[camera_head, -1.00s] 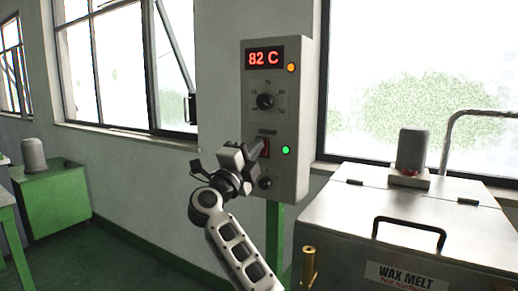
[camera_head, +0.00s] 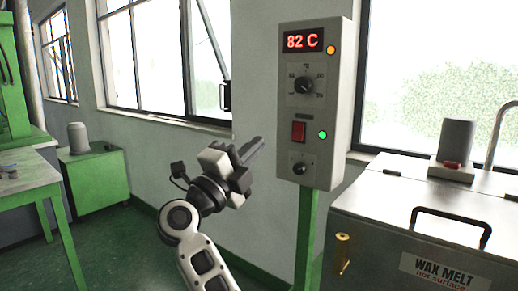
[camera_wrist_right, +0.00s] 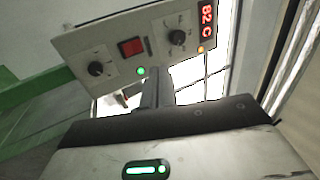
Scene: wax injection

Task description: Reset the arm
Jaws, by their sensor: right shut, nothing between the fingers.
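My right gripper (camera_head: 251,149) is shut and empty, to the left of the control panel (camera_head: 344,100) and apart from it. In the right wrist view its closed fingers (camera_wrist_right: 152,92) point toward the panel (camera_wrist_right: 110,43). The panel carries a red display (camera_head: 303,40) reading 82 C, an orange light, a large dial (camera_head: 303,86), a red switch (camera_head: 298,131), a lit green light (camera_head: 323,135) and a small knob (camera_head: 299,169). My left gripper is not in view.
A metal wax melt tank (camera_head: 395,225) with a black handle and a grey cylinder on its lid stands at the right. A green cabinet (camera_head: 95,182) and a table (camera_head: 30,172) stand at the left. Floor between them is clear.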

